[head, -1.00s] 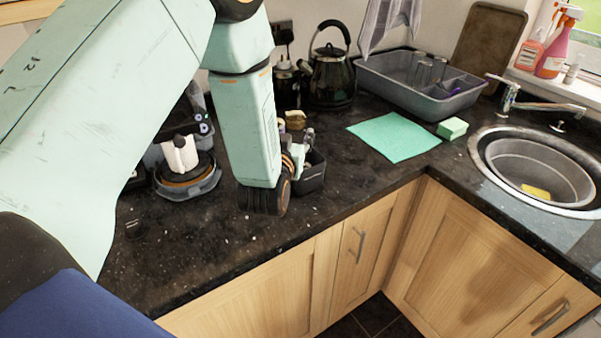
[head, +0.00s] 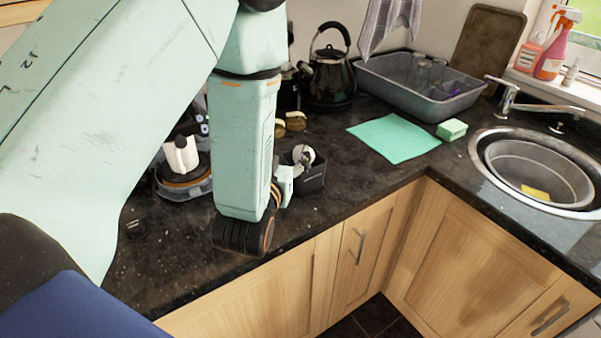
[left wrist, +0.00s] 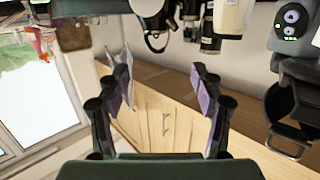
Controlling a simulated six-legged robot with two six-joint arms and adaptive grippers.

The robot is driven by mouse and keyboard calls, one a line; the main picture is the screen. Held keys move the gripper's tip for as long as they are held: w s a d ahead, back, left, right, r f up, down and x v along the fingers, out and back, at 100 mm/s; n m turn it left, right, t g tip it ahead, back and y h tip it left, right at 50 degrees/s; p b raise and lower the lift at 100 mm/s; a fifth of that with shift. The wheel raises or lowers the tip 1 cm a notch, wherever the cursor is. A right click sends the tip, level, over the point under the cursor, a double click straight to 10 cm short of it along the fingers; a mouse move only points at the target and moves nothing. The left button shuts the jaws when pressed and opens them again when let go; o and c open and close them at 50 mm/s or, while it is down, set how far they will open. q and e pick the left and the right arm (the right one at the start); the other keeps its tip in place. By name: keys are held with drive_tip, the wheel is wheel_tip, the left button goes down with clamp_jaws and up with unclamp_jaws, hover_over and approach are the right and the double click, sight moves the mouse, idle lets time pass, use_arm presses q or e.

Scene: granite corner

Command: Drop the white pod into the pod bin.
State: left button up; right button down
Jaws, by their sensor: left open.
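The small dark pod bin (head: 312,181) stands on the black counter, just right of my left forearm in the head view. The white pod (head: 305,153) shows as a round pale shape at the bin's mouth, its upper part above the rim. How deep it sits is hard to tell. My left gripper is mostly hidden behind my own arm in the head view, close to the bin's left side. In the left wrist view my left gripper (left wrist: 160,75) has its fingers spread apart, with nothing between them. My right gripper is not in view.
A coffee machine (head: 185,182) with a white jug-like item stands left of my arm. Two gold pods (head: 296,121) lie behind the bin. A black kettle (head: 331,77), grey dish tub (head: 418,92) and green cloth (head: 393,138) stand farther back. The counter right of the bin is clear.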

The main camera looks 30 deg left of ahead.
use_arm(q)
drive_tip(key=v, duration=0.4)
drive_tip(key=shift+a, duration=0.1)
idle(0.3)
